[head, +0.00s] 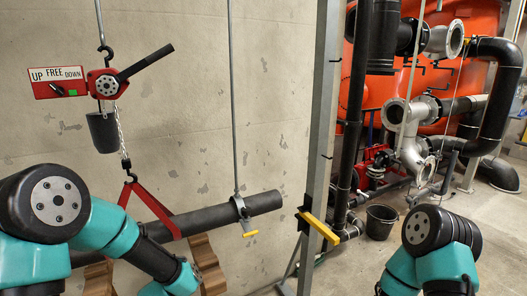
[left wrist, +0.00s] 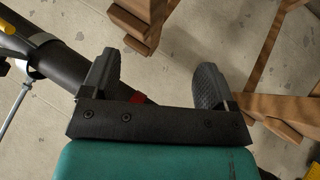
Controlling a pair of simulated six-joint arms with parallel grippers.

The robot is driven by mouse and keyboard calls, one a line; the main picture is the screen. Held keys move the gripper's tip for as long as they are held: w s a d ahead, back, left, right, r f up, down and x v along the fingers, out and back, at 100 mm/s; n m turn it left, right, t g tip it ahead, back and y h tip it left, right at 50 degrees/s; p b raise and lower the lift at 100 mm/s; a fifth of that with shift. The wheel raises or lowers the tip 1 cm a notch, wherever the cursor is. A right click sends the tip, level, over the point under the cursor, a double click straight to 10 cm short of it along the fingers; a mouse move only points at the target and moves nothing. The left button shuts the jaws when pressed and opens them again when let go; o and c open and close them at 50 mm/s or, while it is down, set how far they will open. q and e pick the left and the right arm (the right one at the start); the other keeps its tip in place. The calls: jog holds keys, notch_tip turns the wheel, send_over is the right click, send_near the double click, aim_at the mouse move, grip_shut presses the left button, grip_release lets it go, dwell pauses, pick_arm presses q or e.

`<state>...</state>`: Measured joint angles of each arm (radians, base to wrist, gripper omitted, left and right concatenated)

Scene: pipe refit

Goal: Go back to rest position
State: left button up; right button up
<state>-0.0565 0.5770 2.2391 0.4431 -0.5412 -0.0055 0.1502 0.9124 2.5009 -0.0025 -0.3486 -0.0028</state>
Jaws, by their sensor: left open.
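My left gripper (left wrist: 155,76) is open in the left wrist view, with two black ribbed fingers wide apart and nothing between them. A dark pipe (left wrist: 62,66) runs at a slant from the upper left and passes behind its left finger; I cannot tell whether they touch. In the head view my left arm (head: 100,225) reaches in front of the pipe (head: 262,204), and its gripper is hidden or out of frame. My right arm (head: 430,240) stands at the lower right with its gripper out of frame.
A chain hoist (head: 105,84) with a red sling (head: 152,208) hangs around the pipe. A hanger clamp (head: 241,208) with a yellow handle encircles it. Wooden supports (head: 207,265) stand below. A grey post (head: 322,120) rises mid-scene; a bucket (head: 381,222) and pipework (head: 410,130) stand behind.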

pick_arm(q)
jog(key=s+d+f+m+g+h, duration=0.2)
jog(key=s+f+g, duration=0.6)
jog(key=s+f, duration=1.2)
jog(key=s+m+h, duration=0.1)
jog(key=m, duration=0.1)
jog(key=shift+s+m+g, duration=0.3)
jog(key=shift+s+m, duration=0.05)
jog(key=shift+m, duration=0.05)
dwell(1.2)
